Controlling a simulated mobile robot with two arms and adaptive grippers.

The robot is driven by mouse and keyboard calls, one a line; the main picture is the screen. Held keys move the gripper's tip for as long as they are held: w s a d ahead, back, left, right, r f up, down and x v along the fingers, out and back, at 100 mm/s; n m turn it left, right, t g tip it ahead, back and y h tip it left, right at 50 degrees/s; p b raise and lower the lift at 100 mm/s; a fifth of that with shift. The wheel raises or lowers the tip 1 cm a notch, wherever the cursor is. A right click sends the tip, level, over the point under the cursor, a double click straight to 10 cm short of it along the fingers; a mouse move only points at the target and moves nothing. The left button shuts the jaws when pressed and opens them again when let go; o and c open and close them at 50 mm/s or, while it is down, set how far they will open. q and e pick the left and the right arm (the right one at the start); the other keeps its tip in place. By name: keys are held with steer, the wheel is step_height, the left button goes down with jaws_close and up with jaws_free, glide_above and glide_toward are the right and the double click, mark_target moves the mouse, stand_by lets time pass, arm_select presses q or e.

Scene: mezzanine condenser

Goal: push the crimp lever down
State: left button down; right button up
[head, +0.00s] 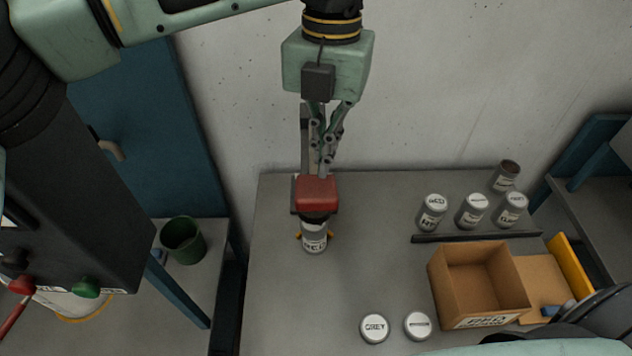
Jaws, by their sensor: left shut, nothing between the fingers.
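The crimp lever (316,190) shows as a red block at the front of a dark press on the workbench. A labelled can (314,237) stands upright under it, its top hidden by a dark part beneath the lever. My left gripper (323,174) comes down from above, shut and empty, with its fingertips at the top of the red block. I cannot tell whether they touch it or sit slightly behind it. My right gripper is not in view.
Cans (432,212) stand behind a dark strip (476,237) at the right; another can (506,176) behind them has a dark reddish top. A green bin (183,240) stands left.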

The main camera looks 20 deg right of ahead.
arm_select(q)
step_height(320, 180, up, 8)
steer(key=shift+w+d+r, duration=0.15)
steer(key=shift+w+d, duration=0.1)
steer(key=shift+w, duration=0.05)
stand_by(0.8)
